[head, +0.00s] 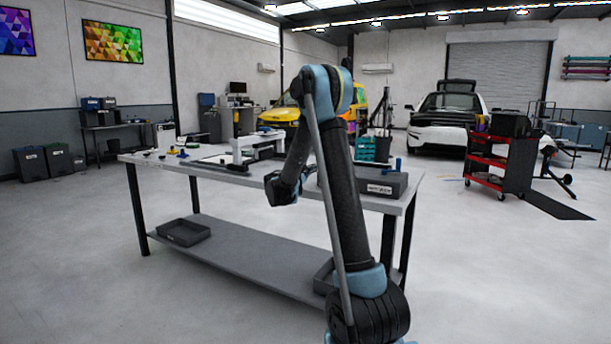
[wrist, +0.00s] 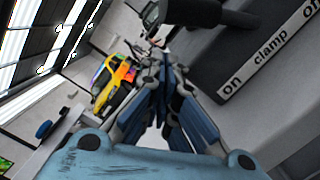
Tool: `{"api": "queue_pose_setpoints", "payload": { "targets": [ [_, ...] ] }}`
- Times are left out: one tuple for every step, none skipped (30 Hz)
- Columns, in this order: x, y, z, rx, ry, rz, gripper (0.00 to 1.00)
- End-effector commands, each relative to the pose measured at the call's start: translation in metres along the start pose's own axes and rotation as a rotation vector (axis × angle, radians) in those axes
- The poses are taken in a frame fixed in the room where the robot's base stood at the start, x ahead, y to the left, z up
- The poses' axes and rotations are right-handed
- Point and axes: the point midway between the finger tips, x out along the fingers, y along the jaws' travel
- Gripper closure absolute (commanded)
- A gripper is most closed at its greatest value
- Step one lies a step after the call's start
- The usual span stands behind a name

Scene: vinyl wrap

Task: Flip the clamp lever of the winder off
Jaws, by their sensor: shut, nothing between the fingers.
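The winder (head: 394,186) is a grey box with a white label at the right end of the workbench, partly hidden behind my arm. A dark bar with a rounded, grey-faced end (wrist: 195,12), which looks like the clamp lever, crosses the top edge. Its full position is not shown. My gripper (wrist: 156,58) is shut and empty, its tips just below that bar; contact cannot be told. In the head view my gripper (head: 280,190) hangs near the bench's front edge.
The workbench (head: 235,178) carries a white-and-black device (head: 258,146) and small tools. A teal rack (head: 366,150) stands behind the winder. Grey trays sit on the lower shelf (head: 235,245). A red cart (head: 490,165) stands right; floor in front is clear.

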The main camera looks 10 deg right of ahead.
Motion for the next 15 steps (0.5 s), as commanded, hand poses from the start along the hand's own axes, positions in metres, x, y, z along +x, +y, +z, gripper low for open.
{"api": "queue_pose_setpoints", "payload": {
  "targets": [
    [-0.003,0.0,0.007,0.0,0.0,0.0,1.0],
    [-0.004,0.0,0.01,0.0,0.001,0.0,1.0],
    [-0.005,0.0,0.013,0.0,0.001,0.0,1.0],
    [-0.006,0.0,0.015,0.0,0.001,0.0,1.0],
    [-0.007,0.0,0.017,0.0,0.001,0.0,1.0],
    [-0.008,0.0,0.02,0.0,0.001,0.0,1.0],
    [-0.008,0.0,0.021,0.0,0.001,0.0,1.0],
    [-0.009,0.0,0.022,0.0,0.001,0.0,1.0],
    [-0.009,0.0,0.024,0.0,0.001,0.0,1.0],
    [-0.009,0.0,0.024,0.0,0.001,0.0,1.0],
    [-0.01,0.0,0.025,0.0,0.001,0.0,1.0],
    [-0.01,0.0,0.025,0.0,0.001,0.0,1.0],
    [-0.01,0.0,0.025,0.0,0.001,0.0,1.0],
    [-0.01,0.0,0.025,0.0,0.001,0.0,1.0],
    [-0.01,0.0,0.025,0.0,0.001,0.0,1.0]
  ]
}}
